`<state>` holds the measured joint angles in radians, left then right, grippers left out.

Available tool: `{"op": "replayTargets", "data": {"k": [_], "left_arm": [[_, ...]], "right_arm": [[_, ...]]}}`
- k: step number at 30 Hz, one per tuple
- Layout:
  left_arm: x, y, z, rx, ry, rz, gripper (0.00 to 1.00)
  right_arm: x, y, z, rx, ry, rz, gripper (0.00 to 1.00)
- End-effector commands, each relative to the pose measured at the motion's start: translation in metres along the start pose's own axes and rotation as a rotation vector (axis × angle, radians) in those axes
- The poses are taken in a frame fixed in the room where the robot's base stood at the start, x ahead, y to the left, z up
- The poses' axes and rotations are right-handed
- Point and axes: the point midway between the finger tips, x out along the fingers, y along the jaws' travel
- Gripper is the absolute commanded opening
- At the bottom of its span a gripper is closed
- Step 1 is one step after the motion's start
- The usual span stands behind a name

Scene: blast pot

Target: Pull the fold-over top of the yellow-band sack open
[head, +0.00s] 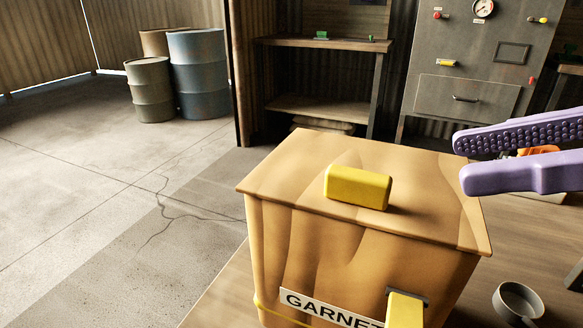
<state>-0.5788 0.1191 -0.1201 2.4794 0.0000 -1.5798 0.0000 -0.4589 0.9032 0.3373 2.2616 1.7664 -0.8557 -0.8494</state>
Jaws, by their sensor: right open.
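The sack (340,245) is a tan, box-like bag with a GARNET label (332,308) on its front, and it stands on a wooden surface at the lower middle. Its fold-over top (290,180) lies flat and closed. A yellow block-shaped piece (358,187) sits on the middle of the top. A yellow strap piece (405,308) and a thin yellow band (279,312) show low on the front. My right gripper (462,161), with two purple fingers, is open and empty just right of the top's back right corner. My left gripper is not in view.
A small grey round dish (517,301) stands on the wooden surface (232,295) right of the sack. Behind are a workbench with a shelf (320,104) and a grey cabinet (470,75) with a gauge and drawer. Several drums (199,72) stand at the back left. The left floor is clear.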

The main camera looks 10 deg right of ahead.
Motion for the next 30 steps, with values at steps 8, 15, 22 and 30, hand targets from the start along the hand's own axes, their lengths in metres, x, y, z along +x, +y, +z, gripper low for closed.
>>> {"op": "replayTargets", "data": {"k": [8, 15, 22, 30], "left_arm": [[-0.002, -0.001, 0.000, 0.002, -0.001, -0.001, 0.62], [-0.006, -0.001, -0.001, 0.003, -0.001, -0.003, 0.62], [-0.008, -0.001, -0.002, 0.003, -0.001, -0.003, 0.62], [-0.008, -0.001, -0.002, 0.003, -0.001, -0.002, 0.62]], "right_arm": [[0.026, 0.000, -0.003, -0.003, 0.003, 0.000, 0.50], [0.065, 0.000, -0.003, 0.002, 0.006, 0.001, 0.50], [0.092, 0.000, -0.002, 0.004, 0.002, 0.001, 0.50], [0.098, 0.000, -0.001, 0.001, -0.002, 0.000, 0.50]]}}
